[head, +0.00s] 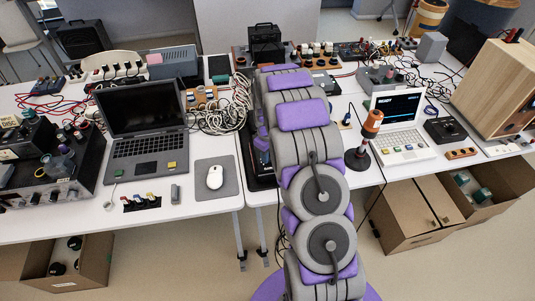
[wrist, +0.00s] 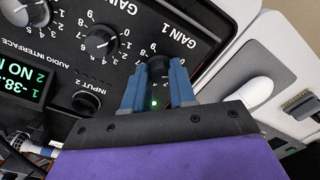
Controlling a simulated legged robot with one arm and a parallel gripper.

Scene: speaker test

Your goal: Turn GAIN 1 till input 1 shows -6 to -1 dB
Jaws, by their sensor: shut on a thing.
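In the wrist view, my gripper (wrist: 158,75) has its two blue fingers on either side of the dark GAIN 1 knob (wrist: 158,63), shut on it. The GAIN 1 label (wrist: 173,32) and its number scale show around the knob. The black audio interface (wrist: 125,68) appears turned in this view. Its display (wrist: 20,85) is cut off at the left edge; its input 1 line starts with -38, and line 2 starts with NO. A small green light shows between the fingers. In the head view, my arm hides the gripper and most of the interface.
Beside GAIN 1 is another gain knob (wrist: 101,41), with the INPUT 2 socket (wrist: 86,100) below it. In the head view, a laptop (head: 145,125), a mouse (head: 214,177) and a microphone (head: 371,123) stand near my arm. Cables (head: 225,108) crowd the table behind.

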